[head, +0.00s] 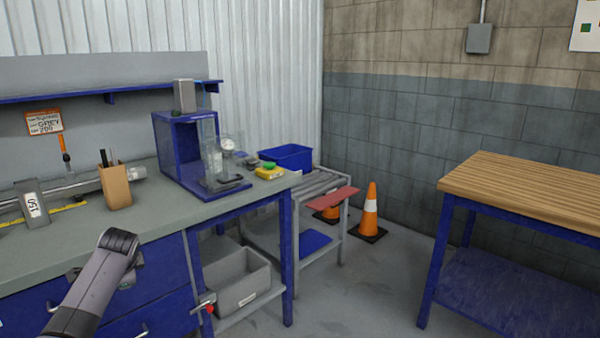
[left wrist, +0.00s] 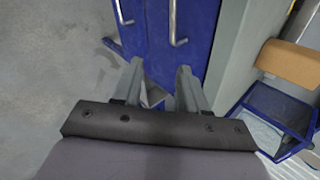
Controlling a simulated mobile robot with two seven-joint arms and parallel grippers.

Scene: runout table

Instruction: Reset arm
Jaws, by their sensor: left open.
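My left arm (head: 100,285) comes in from the lower left in the head view, in front of the workbench's blue drawers. Its gripper is mostly hidden behind my own arm there. In the left wrist view my left gripper (left wrist: 159,72) is open. Its two fingers stand apart with nothing between them, and the blue drawer fronts with metal handles (left wrist: 181,24) lie beyond. My right gripper is in neither view.
The workbench (head: 158,218) holds a tan pen holder (head: 116,187), a blue stand (head: 178,150) and a yellow box (head: 269,173). A grey bin (head: 240,285) sits below. A roller table (head: 318,183), orange cones (head: 370,212) and a wood-topped table (head: 530,185) stand right. Floor between is clear.

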